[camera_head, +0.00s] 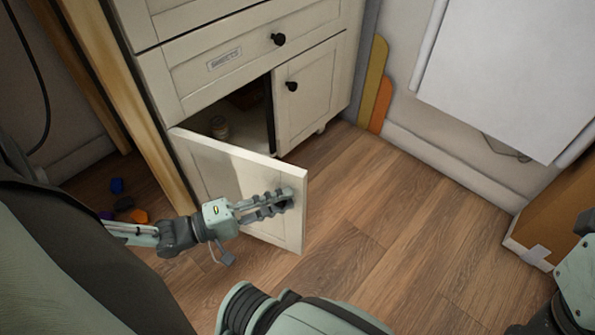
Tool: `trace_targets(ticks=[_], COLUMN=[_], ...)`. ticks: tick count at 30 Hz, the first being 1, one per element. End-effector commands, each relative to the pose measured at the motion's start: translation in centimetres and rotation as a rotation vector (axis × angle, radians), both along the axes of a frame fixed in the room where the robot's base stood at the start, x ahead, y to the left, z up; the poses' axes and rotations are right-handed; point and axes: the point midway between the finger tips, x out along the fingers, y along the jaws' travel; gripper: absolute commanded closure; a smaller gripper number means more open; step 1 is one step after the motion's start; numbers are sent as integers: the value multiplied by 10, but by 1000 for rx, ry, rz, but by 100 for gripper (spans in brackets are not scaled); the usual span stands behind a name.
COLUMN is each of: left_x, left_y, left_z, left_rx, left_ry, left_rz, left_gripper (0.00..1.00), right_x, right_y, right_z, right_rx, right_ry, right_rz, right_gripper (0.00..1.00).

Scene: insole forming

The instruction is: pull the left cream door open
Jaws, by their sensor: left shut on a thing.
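The left cream door (225,165) of the low cabinet stands partly open, swung out toward me from its left side. My left gripper (280,202) is at the free right side of the door's front, shut on the dark door knob (287,195); the fingers hide most of the knob. The right cream door (318,98) is closed and has a black knob (292,86). My right arm shows at the lower right edge, but its gripper fingers are out of view.
A labelled drawer (215,72) above is closed. Small coloured pieces (139,215) lie on the floor at left. A cardboard box (550,225) is at right; the wooden floor (390,220) between is clear.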

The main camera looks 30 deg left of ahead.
Motion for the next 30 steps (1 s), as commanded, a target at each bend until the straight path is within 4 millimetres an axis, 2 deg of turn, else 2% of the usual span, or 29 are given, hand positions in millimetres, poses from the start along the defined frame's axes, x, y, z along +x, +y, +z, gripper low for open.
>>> trace_targets(ticks=[3, 9, 15, 26, 27, 30], left_x=[-19, -38, -46, -46, -46, -46], left_y=[3, 5, 6, 7, 7, 7], left_z=[0, 0, 0, 0, 0, 0], left_rx=[5, 2, 2, 2, 2, 2], left_ry=[0, -2, -4, -4, -4, -4], left_rz=[-60, -124, -149, -151, -151, -151], left_gripper=[100, 100, 100, 100, 73, 60], right_x=[-1, -1, -2, -2, -1, -1], right_y=[0, 0, -1, -1, -1, -1], right_z=[0, 0, 0, 0, 0, 0], right_rx=[1, 2, 3, 3, 3, 3], right_ry=[-3, -7, -9, -10, -10, -10], right_rz=[0, 0, 0, -1, -1, -1], right_gripper=[60, 60, 60, 60, 60, 60])
